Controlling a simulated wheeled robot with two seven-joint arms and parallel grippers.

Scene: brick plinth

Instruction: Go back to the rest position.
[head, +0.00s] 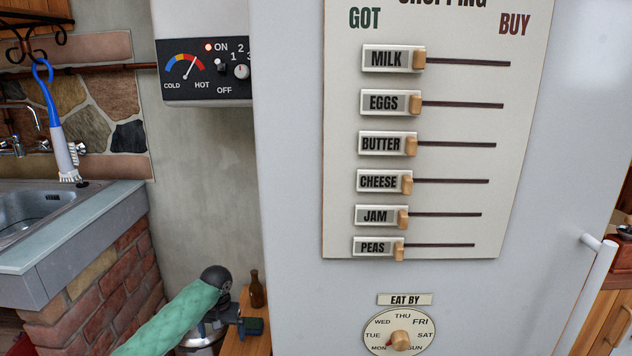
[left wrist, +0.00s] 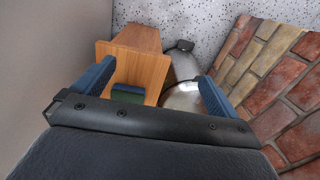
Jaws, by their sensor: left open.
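My left gripper (head: 232,318) is low in the head view, at the end of my green-sleeved arm. It is beside the small wooden cabinet (head: 258,345), and its fingers are hard to make out there. In the left wrist view my left gripper (left wrist: 157,72) shows two blue fingers spread apart with nothing held between them. Beyond them are the wooden cabinet top (left wrist: 150,70), a dark green block (left wrist: 127,94) and a pale metal bin (left wrist: 183,95). My right gripper is in neither view.
A white fridge door (head: 290,180) with a shopping board (head: 340,200) and an EAT BY dial (head: 400,340) fills the right. A brown bottle (head: 257,290) stands on the cabinet. The sink (head: 40,210) on its brick plinth (head: 100,285) is at left. A heater box (head: 200,95) hangs above.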

